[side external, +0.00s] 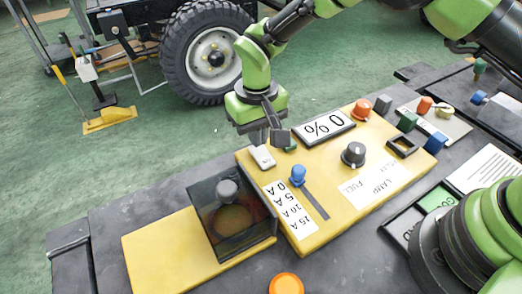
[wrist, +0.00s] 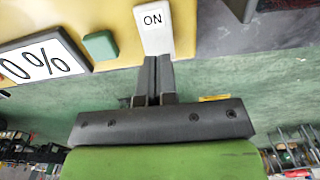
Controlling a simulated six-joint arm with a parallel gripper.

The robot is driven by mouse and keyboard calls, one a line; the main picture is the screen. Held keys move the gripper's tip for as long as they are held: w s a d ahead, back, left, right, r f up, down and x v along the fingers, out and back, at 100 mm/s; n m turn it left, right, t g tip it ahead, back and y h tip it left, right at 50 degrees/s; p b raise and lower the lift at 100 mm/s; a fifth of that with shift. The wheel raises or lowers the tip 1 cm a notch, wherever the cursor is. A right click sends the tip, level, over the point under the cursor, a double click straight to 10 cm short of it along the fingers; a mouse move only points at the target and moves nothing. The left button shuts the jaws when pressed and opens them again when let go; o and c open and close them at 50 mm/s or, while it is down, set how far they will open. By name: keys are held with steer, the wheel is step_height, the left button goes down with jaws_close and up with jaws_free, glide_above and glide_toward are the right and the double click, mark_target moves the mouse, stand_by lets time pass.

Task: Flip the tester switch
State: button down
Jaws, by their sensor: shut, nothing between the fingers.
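The tester (side external: 330,190) is a yellow panel on the dark bench. Its white switch (side external: 263,157) is at the panel's far left corner. In the wrist view the switch (wrist: 153,20) shows the word ON on its face. My gripper (side external: 261,142) is just above and behind the switch in the side view. In the wrist view its two fingers (wrist: 155,60) are together, with nothing between them, and their tips line up with the lower end of the switch. I cannot tell whether the tips touch it.
A green button (wrist: 100,45) and a 0% display (side external: 323,127) are beside the switch. A blue slider (side external: 298,175), a black knob (side external: 353,154) and an orange button (side external: 361,109) are on the panel. A dark transparent box (side external: 232,218) stands nearer the front left.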

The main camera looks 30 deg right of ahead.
steer(key=shift+f, duration=0.9)
stand_by(0.3)
steer(key=shift+r, duration=3.55)
steer(key=shift+r, duration=0.1)
steer(key=s+d+r+m+t+y, duration=0.1)
steer(key=s+d+r+t, duration=0.15)
steer(key=d+r, duration=0.45)
steer(key=s+d+r+m+t+y, duration=0.15)
steer(key=s+r, duration=0.25)
steer(key=r, duration=0.6)
steer(key=s+d+r+t, duration=0.1)
steer(key=s+d, duration=0.2)
steer(key=s, duration=0.4)
steer(key=s+d+r+m+t, duration=0.1)
steer(key=s+d+r+t, duration=0.1)
steer(key=s, duration=0.6)
steer(key=shift+s+d, duration=0.2)
steer(key=shift+d, duration=0.6)
